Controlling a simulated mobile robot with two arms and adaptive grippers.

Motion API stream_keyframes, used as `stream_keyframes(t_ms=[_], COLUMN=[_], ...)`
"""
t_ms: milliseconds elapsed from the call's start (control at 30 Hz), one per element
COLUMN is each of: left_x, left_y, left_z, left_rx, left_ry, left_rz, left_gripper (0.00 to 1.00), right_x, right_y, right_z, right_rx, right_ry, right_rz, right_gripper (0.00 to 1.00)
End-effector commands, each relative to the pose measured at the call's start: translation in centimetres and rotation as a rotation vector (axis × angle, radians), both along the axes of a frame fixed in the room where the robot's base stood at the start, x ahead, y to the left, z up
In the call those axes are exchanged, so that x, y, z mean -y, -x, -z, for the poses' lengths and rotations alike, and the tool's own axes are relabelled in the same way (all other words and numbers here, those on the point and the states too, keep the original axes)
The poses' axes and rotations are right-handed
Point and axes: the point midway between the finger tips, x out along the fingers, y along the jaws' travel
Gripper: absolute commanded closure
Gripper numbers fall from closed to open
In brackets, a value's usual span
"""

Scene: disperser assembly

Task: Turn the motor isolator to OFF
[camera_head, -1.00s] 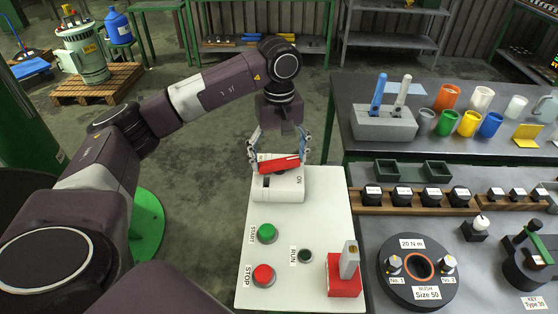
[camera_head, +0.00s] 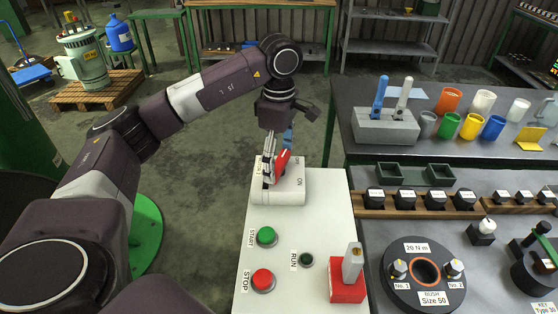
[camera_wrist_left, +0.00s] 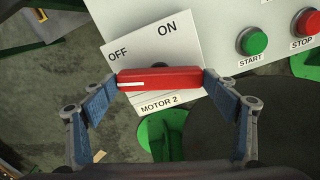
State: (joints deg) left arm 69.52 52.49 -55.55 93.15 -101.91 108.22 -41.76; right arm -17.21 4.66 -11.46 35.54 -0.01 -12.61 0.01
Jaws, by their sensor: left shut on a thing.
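The motor isolator (camera_head: 282,192) is a white box at the far end of the pale panel, with a red handle (camera_head: 283,160) on top. In the left wrist view the red handle (camera_wrist_left: 160,79) lies level across the picture, its white mark at the left end, on the side of the OFF label (camera_wrist_left: 118,55). The ON label (camera_wrist_left: 167,28) is above it. My left gripper (camera_head: 275,165) is over the isolator, its two fingers shut on the handle's ends. The fingers partly hide the handle in the head view. My right gripper is not in view.
The panel (camera_head: 325,215) also carries a green START button (camera_head: 266,236), a red STOP button (camera_head: 263,278), a RUN lamp (camera_head: 306,260) and a red block with a grey lever (camera_head: 347,292). The bench at right holds cups, knobs and a round bush fixture (camera_head: 400,290).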

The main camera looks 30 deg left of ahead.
Motion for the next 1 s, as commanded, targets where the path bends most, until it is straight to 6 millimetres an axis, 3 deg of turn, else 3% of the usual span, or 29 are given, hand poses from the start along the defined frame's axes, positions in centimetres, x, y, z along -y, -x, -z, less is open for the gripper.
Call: stream_keyframes(t_ms=[433, 1000], left_x=[-0.05, -0.05], left_y=[0.00, -0.04], left_z=[-0.08, -0.11], left_rx=[0.000, 0.001], left_ry=[-0.001, 0.000], left_rz=[-0.276, -0.340], left_gripper=[0.45, 0.45], right_x=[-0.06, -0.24], right_y=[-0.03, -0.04], right_z=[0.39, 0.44], right_rx=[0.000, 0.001], right_ry=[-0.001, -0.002], right_rz=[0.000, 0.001], right_gripper=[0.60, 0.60])
